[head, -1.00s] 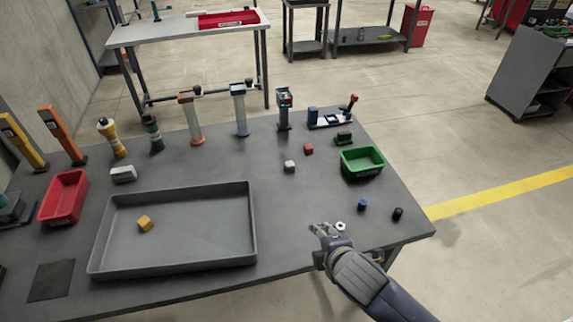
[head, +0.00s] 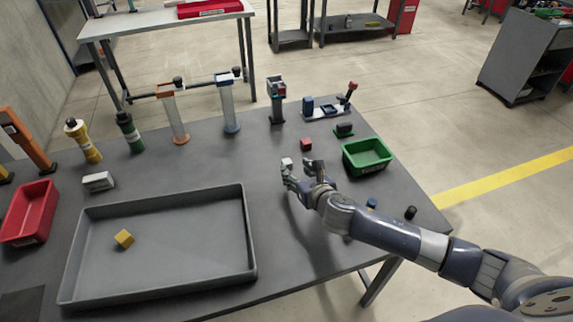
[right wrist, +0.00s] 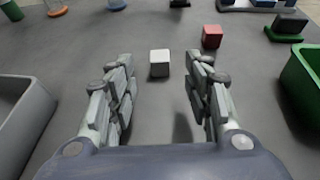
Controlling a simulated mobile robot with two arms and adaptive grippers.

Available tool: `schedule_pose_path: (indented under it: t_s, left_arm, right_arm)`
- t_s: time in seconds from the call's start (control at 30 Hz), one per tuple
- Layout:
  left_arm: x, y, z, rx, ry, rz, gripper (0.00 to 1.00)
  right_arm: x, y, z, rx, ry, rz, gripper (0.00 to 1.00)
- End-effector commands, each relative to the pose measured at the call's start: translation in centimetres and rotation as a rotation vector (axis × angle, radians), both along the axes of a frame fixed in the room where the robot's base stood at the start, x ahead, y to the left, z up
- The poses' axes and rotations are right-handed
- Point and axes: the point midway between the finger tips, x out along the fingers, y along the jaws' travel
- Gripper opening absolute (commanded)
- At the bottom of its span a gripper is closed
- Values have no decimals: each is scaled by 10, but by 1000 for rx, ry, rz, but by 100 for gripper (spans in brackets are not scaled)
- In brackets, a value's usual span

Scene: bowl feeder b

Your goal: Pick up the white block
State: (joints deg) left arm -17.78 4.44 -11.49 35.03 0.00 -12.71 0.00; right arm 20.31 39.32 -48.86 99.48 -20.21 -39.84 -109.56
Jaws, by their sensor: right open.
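The white block (head: 287,163) sits on the grey table, partly behind my right gripper's fingertips in the head view. In the right wrist view the white block (right wrist: 160,63) lies between and just beyond the two fingers. My right gripper (head: 299,172) is open and empty, low over the table on the near side of the block; it also shows in the right wrist view (right wrist: 158,72). Whether a finger touches the block cannot be told. My left gripper is not in view.
A red block (head: 305,144) sits just beyond and right of the white one. A green bin (head: 368,170) stands to the right. A large grey tray (head: 250,232) with a yellow block (head: 124,238) fills the left. Several upright columns line the back.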

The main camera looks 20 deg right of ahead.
Motion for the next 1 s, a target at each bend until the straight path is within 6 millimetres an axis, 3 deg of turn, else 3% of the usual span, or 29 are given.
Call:
schedule_pose_path:
  t_s: [0.4,0.63,0.97,1.0]
  left_arm:
    - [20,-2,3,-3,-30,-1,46]
    - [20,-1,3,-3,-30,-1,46]
    - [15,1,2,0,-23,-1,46]
    - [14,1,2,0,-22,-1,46]
  right_arm:
    - [28,4,-16,3,2,-2,47]
    - [50,6,-26,3,1,-1,47]
    - [54,6,-28,2,1,0,47]
    - [54,6,-28,2,1,0,40]
